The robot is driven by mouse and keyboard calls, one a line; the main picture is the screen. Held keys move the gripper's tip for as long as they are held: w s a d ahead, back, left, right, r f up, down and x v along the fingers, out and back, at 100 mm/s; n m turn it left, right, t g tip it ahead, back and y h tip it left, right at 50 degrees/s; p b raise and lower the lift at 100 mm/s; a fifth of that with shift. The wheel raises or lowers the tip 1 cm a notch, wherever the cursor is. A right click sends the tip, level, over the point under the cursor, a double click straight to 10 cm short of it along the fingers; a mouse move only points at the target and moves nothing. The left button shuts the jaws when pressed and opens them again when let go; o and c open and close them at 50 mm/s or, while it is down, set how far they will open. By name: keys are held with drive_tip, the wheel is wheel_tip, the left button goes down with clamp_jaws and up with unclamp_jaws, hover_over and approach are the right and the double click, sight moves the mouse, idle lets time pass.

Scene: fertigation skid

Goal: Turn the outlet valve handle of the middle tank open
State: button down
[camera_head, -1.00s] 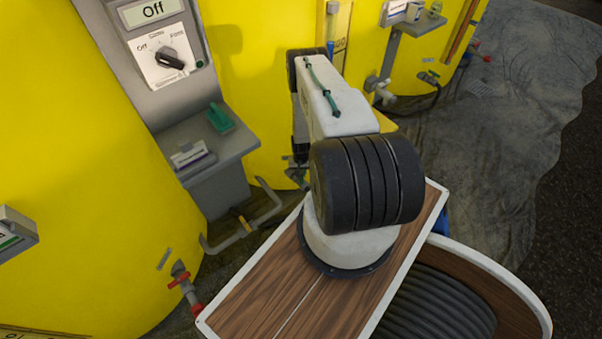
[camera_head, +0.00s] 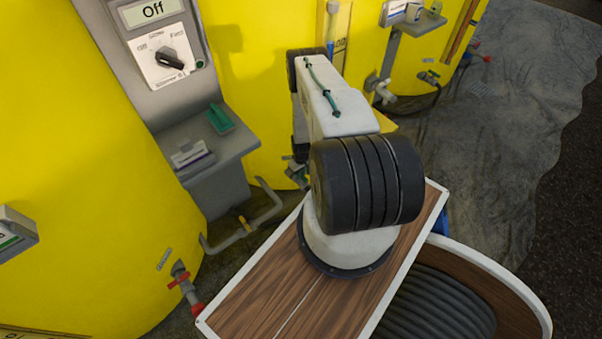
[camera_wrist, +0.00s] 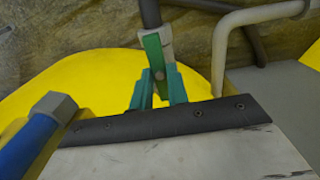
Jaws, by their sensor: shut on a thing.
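The middle tank (camera_head: 265,100) is the large yellow tank behind my arm in the head view. In the wrist view, my gripper (camera_wrist: 158,82) has green fingers shut on the outlet valve handle (camera_wrist: 152,52), a narrow green piece beside a grey valve body. A dark pipe (camera_wrist: 150,12) runs up from that valve. The fingers partly cover the handle, so its exact angle is hard to tell. In the head view my arm hides most of the gripper and the valve.
A bent grey pipe (camera_wrist: 250,18) lies close right of the valve in the wrist view. A blue pipe with a grey nut (camera_wrist: 50,108) is at the left. In the head view, a grey control post (camera_head: 215,165) and a red-handled valve (camera_head: 180,280) stand to the left.

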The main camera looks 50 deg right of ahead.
drive_tip(key=shift+w, duration=0.1)
idle(0.3)
drive_tip(key=c, duration=1.4)
unclamp_jaws()
drive_tip(key=shift+o, duration=0.2)
drive_tip(key=shift+r, duration=0.1)
wheel_tip(320, 180, up, 8)
drive_tip(key=shift+f, duration=0.15)
